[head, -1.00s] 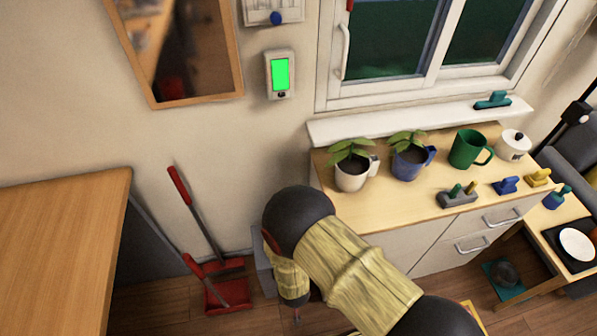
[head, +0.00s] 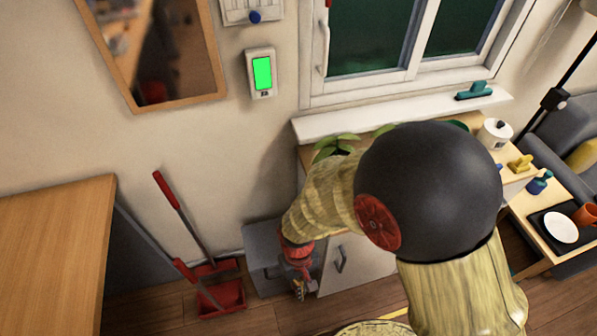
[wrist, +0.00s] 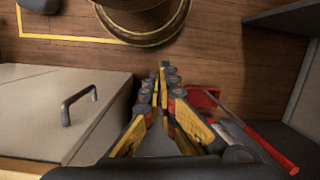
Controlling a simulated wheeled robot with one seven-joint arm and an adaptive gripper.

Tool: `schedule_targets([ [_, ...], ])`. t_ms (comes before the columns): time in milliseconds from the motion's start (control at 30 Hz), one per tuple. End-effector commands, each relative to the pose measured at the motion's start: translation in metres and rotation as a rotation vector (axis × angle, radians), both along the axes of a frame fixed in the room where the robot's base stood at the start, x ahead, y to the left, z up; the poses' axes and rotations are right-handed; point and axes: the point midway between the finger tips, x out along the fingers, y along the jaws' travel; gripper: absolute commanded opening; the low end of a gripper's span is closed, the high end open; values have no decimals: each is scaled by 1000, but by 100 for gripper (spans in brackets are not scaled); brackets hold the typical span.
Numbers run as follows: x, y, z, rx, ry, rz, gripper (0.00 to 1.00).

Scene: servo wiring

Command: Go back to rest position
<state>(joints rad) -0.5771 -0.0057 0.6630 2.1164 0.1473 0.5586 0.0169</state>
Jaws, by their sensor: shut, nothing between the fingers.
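My gripper (wrist: 162,78) shows in the wrist view with its yellow and black fingers together and nothing between them. In the head view my gripper (head: 299,291) hangs low at the end of my folded arm, in front of the cabinet's left end. It points down toward the wooden floor, left of the cabinet door handle. My arm hides much of the cabinet top in the head view.
The cabinet (wrist: 35,100) with its handle stands close to the gripper. A red dustpan (head: 222,290) and a brush lean by the wall. A wooden table (head: 50,250) is at the left. A grey box (head: 262,250) sits behind the gripper.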

Motion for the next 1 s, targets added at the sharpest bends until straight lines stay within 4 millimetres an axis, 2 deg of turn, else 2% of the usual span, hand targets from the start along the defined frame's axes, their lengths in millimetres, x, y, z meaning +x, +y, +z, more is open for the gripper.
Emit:
schedule_targets([
  [33, 10, -9, 33, 16, -26, -18, 0],
  [200, 22, -48, 124, 41, -105, -67, 0],
  [400, 22, -101, 213, 64, -264, -161, 0],
  [600, 21, -147, 290, 93, -503, -287, 0],
  [700, 21, -163, 322, 106, -609, -346, 0],
  [800, 21, -176, 342, 106, -678, -392, 0],
  [1000, 20, -184, 344, 98, -688, -422, 0],
])
